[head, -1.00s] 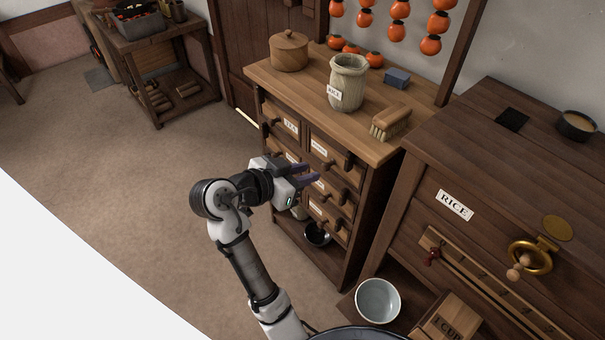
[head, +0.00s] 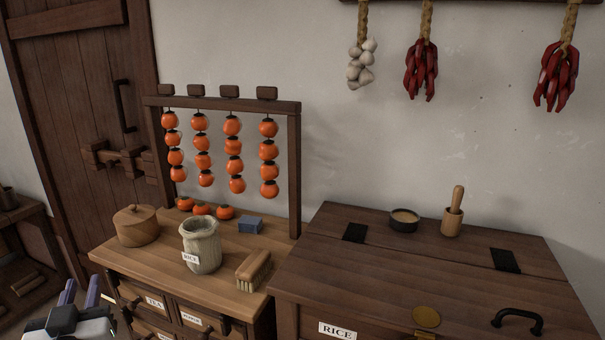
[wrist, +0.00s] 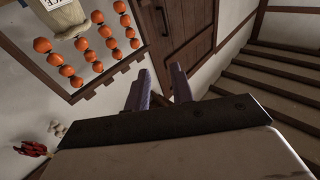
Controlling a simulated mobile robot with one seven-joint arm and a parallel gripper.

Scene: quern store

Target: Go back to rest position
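My gripper (head: 80,292) shows at the lower left of the head view, in front of the small drawer chest (head: 136,268). Its two purple-grey fingers stand apart with nothing between them. The gripper also shows in the wrist view (wrist: 158,90), its fingers apart and empty against the dark door behind. The rest of my arm is out of the head view.
Persimmons hang on a rack (head: 222,104). The large rice chest (head: 395,270) stands right. A wooden door (head: 75,110) is behind, left.

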